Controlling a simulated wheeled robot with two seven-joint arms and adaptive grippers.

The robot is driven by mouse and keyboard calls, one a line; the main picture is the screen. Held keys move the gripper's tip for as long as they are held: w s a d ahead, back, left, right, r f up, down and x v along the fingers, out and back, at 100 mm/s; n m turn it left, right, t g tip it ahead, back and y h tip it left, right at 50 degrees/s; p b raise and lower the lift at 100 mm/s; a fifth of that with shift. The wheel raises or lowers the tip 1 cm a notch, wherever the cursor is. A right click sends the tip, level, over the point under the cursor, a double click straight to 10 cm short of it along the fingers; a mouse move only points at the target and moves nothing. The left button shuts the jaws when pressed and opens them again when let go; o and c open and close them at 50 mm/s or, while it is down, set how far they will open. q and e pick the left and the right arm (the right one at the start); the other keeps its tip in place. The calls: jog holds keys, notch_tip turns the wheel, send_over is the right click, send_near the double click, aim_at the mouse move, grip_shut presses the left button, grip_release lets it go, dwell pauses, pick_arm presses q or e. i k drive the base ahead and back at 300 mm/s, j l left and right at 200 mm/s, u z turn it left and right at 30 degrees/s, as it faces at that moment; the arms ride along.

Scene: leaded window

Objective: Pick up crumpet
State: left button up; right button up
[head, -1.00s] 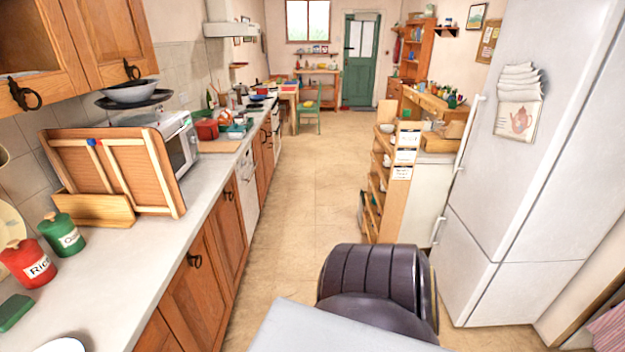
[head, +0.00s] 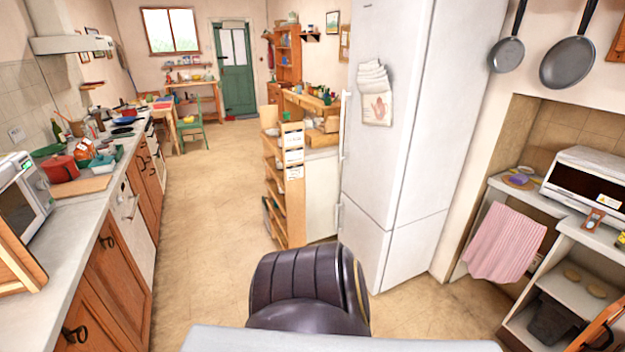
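Neither of my grippers is in view.
A dark padded chair (head: 308,290) stands behind a pale tabletop (head: 340,340) in front. The white fridge (head: 400,150) is right of centre. Floor is open centre-left.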

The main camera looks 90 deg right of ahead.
aim_at(573, 275)
jog(key=z, duration=0.6)
jog(key=i+z, duration=0.1)
jog(key=z, duration=1.15)
jog(key=i+j+z, duration=0.1)
jog(key=z, duration=0.5)
jog(key=j+z, duration=0.1)
jog(key=z, duration=0.5)
jog(key=j+z, duration=0.1)
jog(key=z, duration=0.5)
jog(key=j+z, duration=0.1)
jog(key=z, duration=0.55)
jog(key=j+z, duration=0.1)
jog(key=z, duration=0.5)
